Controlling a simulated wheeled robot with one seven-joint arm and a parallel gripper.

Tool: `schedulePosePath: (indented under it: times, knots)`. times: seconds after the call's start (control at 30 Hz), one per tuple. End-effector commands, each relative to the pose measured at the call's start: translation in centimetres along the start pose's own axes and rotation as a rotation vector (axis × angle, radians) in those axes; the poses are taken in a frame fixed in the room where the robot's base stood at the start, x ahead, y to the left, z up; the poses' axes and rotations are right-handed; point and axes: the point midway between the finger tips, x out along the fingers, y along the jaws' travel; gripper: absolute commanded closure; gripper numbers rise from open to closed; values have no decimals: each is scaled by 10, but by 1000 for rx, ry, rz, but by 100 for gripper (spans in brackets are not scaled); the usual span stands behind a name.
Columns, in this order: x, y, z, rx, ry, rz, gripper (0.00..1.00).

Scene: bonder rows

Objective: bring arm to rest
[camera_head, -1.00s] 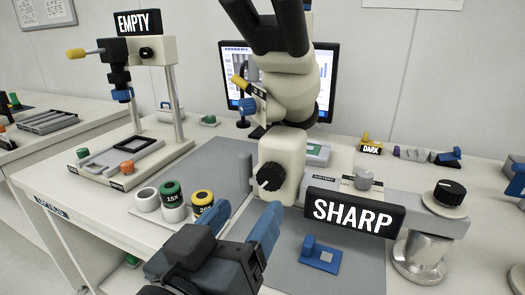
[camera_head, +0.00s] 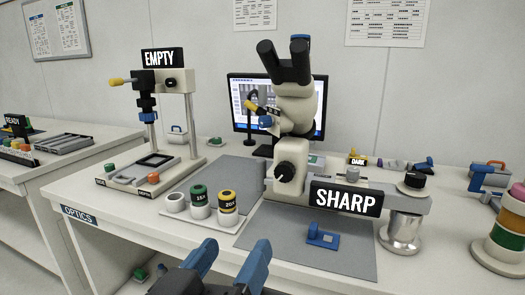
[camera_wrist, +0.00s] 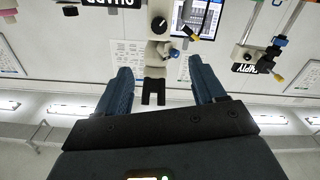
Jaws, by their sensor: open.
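My gripper (camera_head: 228,262) shows at the bottom of the head view, in front of the table's front edge. Its two blue fingers stand apart with nothing between them. In the wrist view my gripper (camera_wrist: 163,90) is also open and empty, and the room appears upside down. The microscope (camera_head: 293,105) with the "SHARP" sign (camera_head: 346,199) stands on the table beyond my gripper, apart from it. The microscope also shows in the wrist view (camera_wrist: 155,57) between the fingers, in the distance.
The optics table (camera_head: 130,225) holds a tray of eyepieces (camera_head: 205,212), a press stand marked "EMPTY" (camera_head: 190,120), a blue block (camera_head: 322,236) on a grey mat and a monitor (camera_head: 240,105). A stacked coloured column (camera_head: 505,235) stands at the right. A side bench (camera_head: 60,160) is at the left.

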Motion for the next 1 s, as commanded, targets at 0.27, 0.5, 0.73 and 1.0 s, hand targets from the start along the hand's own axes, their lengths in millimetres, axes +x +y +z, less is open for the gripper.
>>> schedulePosePath:
  times: [0.27,0.5,0.73,1.0]
  knots:
    - [8,3,30,-55,-24,-55,31]
    - [13,9,68,-113,-55,-135,31]
    - [10,26,128,-176,-109,-257,31]
    - [-23,72,212,-182,-192,-441,31]
